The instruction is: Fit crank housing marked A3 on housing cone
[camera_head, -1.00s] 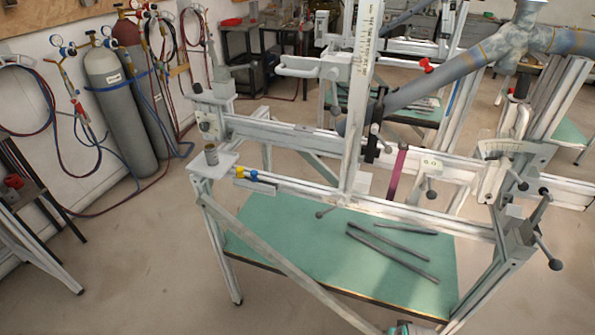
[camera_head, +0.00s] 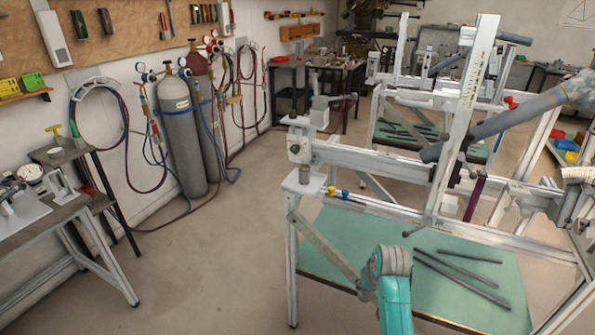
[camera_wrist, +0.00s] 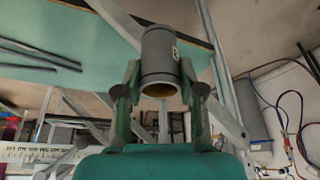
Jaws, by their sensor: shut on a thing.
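In the wrist view my gripper (camera_wrist: 160,88) is shut on a grey hollow cylinder (camera_wrist: 159,52), the crank housing. Its open end faces the camera, showing a tan inside. A pale mark sits at its right edge, turned partly away, so I cannot read it whole. The head view shows my teal arm at the bottom, in front of the jig, but not the fingers. The frame jig (camera_head: 390,160) stands at the right. I cannot tell which of its fittings is the housing cone.
A green-topped table (camera_head: 345,235) under the jig carries several dark tubes (camera_head: 462,278). Gas cylinders (camera_head: 183,135) stand by the wall, and a workbench (camera_head: 60,215) is at left. The floor between is clear.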

